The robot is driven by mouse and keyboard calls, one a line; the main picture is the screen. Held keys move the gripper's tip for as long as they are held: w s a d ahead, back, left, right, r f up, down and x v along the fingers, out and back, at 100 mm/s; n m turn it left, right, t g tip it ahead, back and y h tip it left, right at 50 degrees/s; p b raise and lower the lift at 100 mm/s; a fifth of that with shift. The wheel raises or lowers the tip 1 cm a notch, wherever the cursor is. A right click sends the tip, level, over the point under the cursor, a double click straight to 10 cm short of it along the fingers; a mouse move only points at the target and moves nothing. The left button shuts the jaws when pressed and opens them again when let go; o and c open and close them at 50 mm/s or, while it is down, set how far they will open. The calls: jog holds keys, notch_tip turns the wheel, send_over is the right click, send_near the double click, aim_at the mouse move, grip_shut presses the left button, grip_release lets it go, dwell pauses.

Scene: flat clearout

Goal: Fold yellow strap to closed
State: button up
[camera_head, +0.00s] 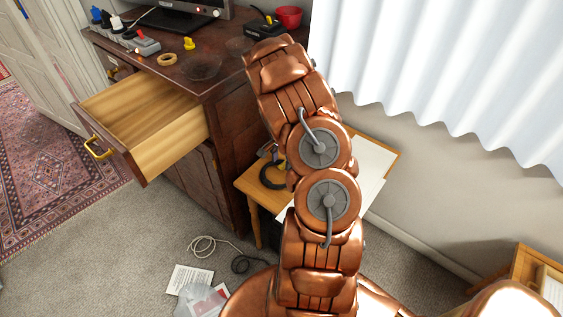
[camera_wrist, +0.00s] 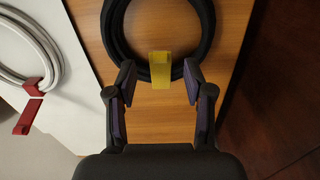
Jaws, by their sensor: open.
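The yellow strap (camera_wrist: 160,70) shows in the wrist view at the near side of a coiled black cable (camera_wrist: 118,42). The strap hangs across the coil and its near end sticks out below it; I cannot tell how far it is folded. My gripper (camera_wrist: 157,75) is open, with one finger on each side of the strap and nothing held. I cannot tell whether the fingers touch the coil. In the head view the black coil (camera_head: 270,176) is partly hidden behind my arm, and my gripper is hidden.
The coil lies on a small wooden table (camera_head: 251,186). A pale cable coil (camera_wrist: 50,50) with a red strap (camera_wrist: 27,117) lies on a white surface (camera_wrist: 75,102) to the left. An open drawer (camera_head: 146,108) juts from the dark cabinet (camera_head: 228,110). Loose cables (camera_head: 205,243) lie on the floor.

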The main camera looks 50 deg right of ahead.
jog(key=shift+f, duration=0.95)
grip_shut()
